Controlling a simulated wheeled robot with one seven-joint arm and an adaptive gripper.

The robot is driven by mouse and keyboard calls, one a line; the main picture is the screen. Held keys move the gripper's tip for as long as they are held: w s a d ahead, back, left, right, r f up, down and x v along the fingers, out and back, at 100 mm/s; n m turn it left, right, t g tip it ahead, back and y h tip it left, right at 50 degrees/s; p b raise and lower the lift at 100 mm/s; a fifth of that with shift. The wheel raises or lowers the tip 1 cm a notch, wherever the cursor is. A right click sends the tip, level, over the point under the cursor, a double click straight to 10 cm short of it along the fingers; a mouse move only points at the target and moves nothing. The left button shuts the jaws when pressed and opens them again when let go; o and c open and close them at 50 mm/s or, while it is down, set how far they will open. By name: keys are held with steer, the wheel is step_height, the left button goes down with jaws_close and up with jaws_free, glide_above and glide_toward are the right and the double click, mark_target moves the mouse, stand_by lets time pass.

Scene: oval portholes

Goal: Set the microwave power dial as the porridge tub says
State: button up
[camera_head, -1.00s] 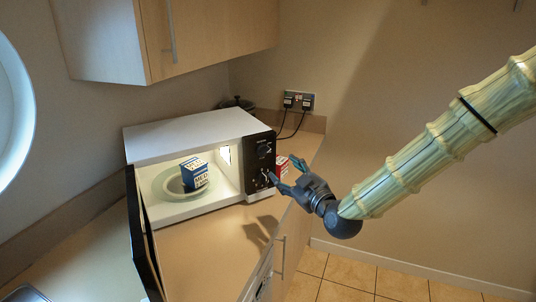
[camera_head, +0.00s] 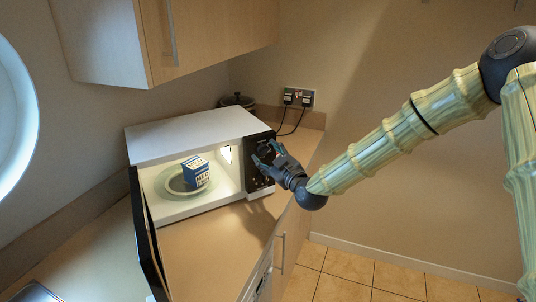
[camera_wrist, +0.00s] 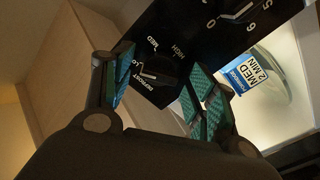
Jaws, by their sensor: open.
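The microwave (camera_head: 190,129) stands on the counter with its door open. The porridge tub (camera_head: 195,172), a blue and white box, is inside it on a pale plate. In the wrist view the tub (camera_wrist: 243,76) reads "MED 2 MIN". The power dial (camera_wrist: 158,72) is a black knob with a white pointer mark, ringed by LO, DEFROST, MED and HIGH. The pointer appears on the LO/DEFROST side; exactly which I cannot tell. My gripper (camera_head: 267,156) is open in front of the control panel. In the wrist view its fingers lie either side of the dial; contact is unclear.
A second dial (camera_wrist: 238,10) with numbers is on the same panel. The open microwave door (camera_head: 146,238) stands towards the front left. Plugs (camera_head: 298,98) with cables are on the wall behind. A wall cupboard (camera_head: 165,40) hangs above. The counter front is clear.

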steer(key=c, duration=1)
steer(key=shift+f+m+b, duration=0.1)
steer(key=shift+m+b, duration=0.2)
steer(key=shift+b, duration=0.2)
steer(key=shift+m+b, duration=4.25)
steer(key=shift+m, duration=1.25)
